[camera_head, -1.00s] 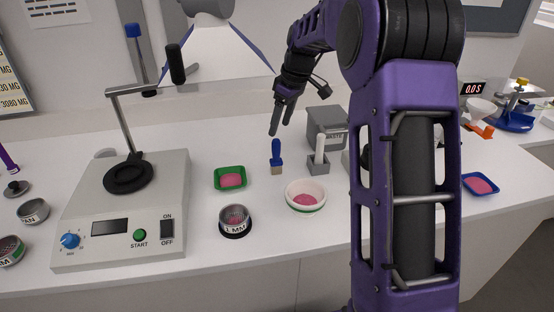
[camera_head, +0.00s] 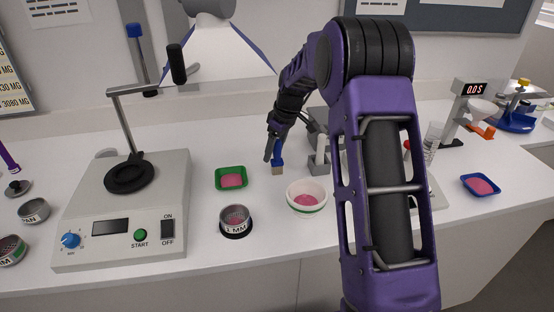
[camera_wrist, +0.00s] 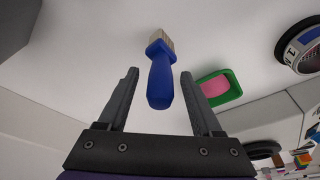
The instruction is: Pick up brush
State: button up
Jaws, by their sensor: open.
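The brush has a blue handle and a pale tan bristle end. In the head view the brush (camera_head: 278,168) stands on the white bench, bristles down, right of a green tray. In the wrist view the brush (camera_wrist: 161,75) lies between the two fingers, with its handle end toward my gripper and its bristles farther out. My gripper (camera_head: 273,152) is at the handle from above in the head view. In the wrist view my gripper (camera_wrist: 158,88) is open, with a gap visible on both sides of the handle. Part of the handle is hidden by the fingers in the head view.
A green tray (camera_head: 217,184) with pink powder is left of the brush. A white bowl (camera_head: 307,208) and a sieve marked MM (camera_head: 235,222) stand in front. A grey holder (camera_head: 318,168) is close on the right. A sieve shaker (camera_head: 120,225) fills the left.

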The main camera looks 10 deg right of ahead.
grip_shut()
jog(key=shift+r, duration=0.15)
dwell(0.4)
